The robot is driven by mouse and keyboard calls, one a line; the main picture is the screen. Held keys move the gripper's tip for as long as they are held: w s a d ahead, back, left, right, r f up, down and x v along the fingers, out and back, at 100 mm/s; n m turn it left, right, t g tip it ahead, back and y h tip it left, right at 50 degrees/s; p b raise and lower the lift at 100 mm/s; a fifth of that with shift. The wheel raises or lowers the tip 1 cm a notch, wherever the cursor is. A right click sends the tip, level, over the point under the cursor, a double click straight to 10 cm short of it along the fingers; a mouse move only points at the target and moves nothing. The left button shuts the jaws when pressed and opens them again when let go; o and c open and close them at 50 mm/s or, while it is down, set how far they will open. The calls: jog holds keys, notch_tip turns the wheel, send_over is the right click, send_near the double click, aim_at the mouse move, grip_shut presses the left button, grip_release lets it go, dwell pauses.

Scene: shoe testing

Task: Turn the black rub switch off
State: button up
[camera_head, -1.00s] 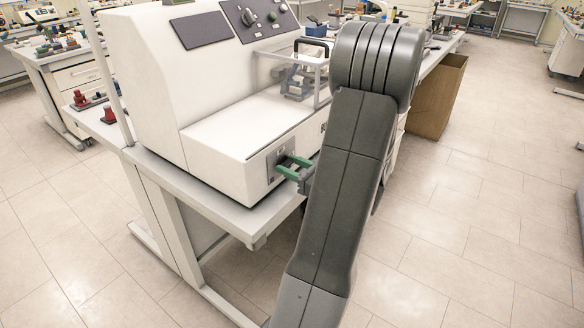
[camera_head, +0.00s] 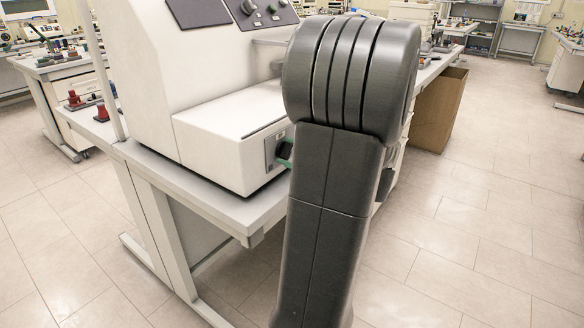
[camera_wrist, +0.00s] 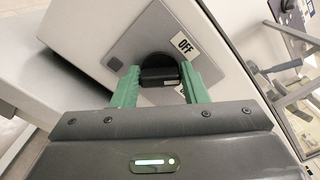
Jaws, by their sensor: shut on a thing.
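The black rub switch (camera_wrist: 158,76) is a round black knob with a raised bar, set in a grey plate (camera_wrist: 118,52) on the white machine's end face. In the wrist view, an OFF label (camera_wrist: 184,45) sits up and right of the knob. Another label, mostly hidden, shows behind the right finger. My gripper (camera_wrist: 160,82) has green fingers, one on each side of the knob's bar, and is shut on it. In the head view, the plate (camera_head: 270,153) and a bit of green finger (camera_head: 286,152) show. My arm hides the rest of the gripper.
The white machine (camera_head: 215,145) stands on a grey table (camera_head: 200,205) whose front corner lies close to my arm. A control panel (camera_head: 262,15) with knobs is on top. A brown box (camera_head: 440,110) stands on the floor behind my arm. The floor at right is clear.

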jog(key=n+b, duration=0.2)
jog(key=b, duration=0.1)
jog(key=n+b, duration=0.2)
jog(key=b, duration=0.1)
jog(key=shift+f+n, duration=0.3)
jog(key=shift+f, duration=0.1)
jog(key=n+b, duration=0.3)
jog(key=b, duration=0.1)
jog(key=shift+r, duration=0.15)
jog(key=shift+r+n, duration=0.1)
jog(key=shift+n, duration=0.2)
jog(key=o, duration=0.9)
jog(key=shift+o, duration=0.2)
jog(key=p+v, duration=0.1)
jog(key=v, duration=1.3)
jog(key=shift+a, duration=0.1)
